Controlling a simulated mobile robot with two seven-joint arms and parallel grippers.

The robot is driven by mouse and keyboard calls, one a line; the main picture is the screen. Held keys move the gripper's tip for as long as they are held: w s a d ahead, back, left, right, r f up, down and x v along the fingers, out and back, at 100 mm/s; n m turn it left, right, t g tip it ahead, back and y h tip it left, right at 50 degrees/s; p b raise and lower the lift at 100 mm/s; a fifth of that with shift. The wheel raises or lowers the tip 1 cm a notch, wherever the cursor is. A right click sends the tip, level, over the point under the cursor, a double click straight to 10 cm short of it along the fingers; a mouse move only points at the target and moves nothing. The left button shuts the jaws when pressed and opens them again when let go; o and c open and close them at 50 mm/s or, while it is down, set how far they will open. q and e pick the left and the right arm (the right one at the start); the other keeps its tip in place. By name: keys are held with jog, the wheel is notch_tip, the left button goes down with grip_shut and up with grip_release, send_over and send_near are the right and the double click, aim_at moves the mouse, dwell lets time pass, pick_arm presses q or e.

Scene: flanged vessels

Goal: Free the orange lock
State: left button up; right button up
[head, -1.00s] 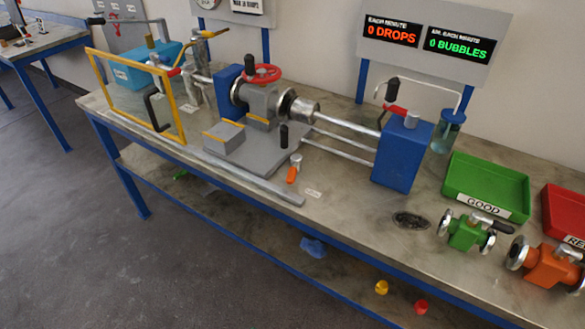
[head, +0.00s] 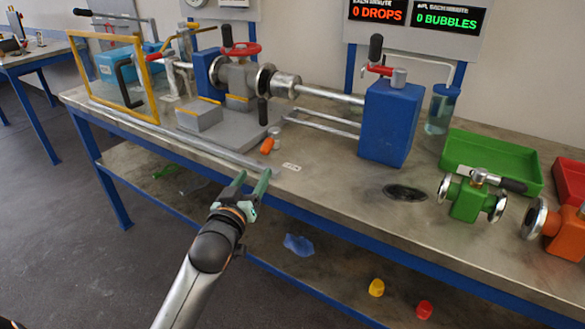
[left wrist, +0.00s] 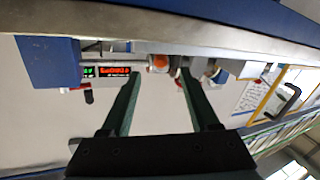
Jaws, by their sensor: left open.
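The orange lock (head: 267,146) is a small orange piece beside a grey knob at the front edge of the grey base plate (head: 233,142) of the clamping rig. My left gripper (head: 252,180) is open and empty, with two green fingers, near the front edge of the bench, nearer to me than the lock and apart from it. In the left wrist view the open fingers (left wrist: 160,76) point toward a small orange spot (left wrist: 160,61), which looks like the lock. My right gripper is not in view.
A yellow-framed guard (head: 140,75) stands at left. A green valve (head: 468,198) and green tray (head: 490,160) are at right. A small label (head: 291,167) lies near the lock.

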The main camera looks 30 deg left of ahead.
aim_at(268, 147)
pick_arm(q)
jog(key=x, duration=0.4)
jog(key=b+x, duration=0.1)
jog(key=x, duration=0.8)
jog(key=shift+s+a+r, duration=0.1)
jog(key=shift+r, duration=0.3)
grip_shut()
dwell(0.9)
